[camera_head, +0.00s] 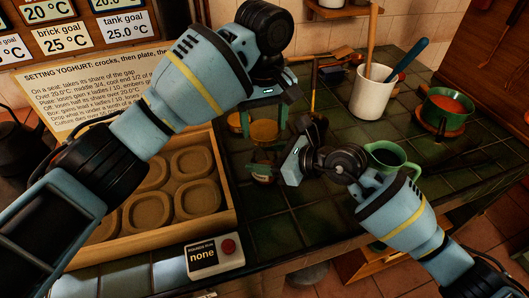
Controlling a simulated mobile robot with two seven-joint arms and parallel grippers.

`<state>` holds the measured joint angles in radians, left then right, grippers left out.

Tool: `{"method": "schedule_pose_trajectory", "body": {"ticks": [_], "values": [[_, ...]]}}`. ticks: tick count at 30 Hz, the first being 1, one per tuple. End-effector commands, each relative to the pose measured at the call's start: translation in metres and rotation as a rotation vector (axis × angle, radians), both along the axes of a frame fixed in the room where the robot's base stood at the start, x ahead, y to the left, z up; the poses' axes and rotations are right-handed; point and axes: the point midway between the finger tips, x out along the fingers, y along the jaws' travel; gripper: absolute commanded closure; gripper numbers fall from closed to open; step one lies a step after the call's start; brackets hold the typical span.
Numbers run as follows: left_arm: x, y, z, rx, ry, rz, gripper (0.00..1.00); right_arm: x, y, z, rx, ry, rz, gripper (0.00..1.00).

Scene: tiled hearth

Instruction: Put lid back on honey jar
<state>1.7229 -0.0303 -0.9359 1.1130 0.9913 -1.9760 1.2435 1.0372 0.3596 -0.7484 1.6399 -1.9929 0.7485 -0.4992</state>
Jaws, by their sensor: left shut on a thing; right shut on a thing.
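My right gripper (263,170) comes in from the right, lower in the picture.
A wooden tray (228,190) with several round-cornered hollows lies left. A green mug (389,158) stands close behind my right wrist. A white crock (372,94) with utensils and a green pot (444,110) stand farther right. A panel with a red button (216,256) is in front.

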Motion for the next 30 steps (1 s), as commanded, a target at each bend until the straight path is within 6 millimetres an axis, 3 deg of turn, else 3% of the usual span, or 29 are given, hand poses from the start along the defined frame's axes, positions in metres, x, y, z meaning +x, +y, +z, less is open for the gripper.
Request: {"method": "schedule_pose_trajectory", "body": {"ticks": [9, 30], "values": [[-0.001, 0.000, -0.039, -0.001, 0.003, 0.000, 0.60, 0.000, 0.000, 0.000, 0.000, 0.000, 0.000, 0.83], [-0.001, 0.000, -0.045, 0.000, 0.002, 0.000, 0.60, 0.000, 0.000, 0.000, -0.001, 0.000, 0.000, 0.83]]}}
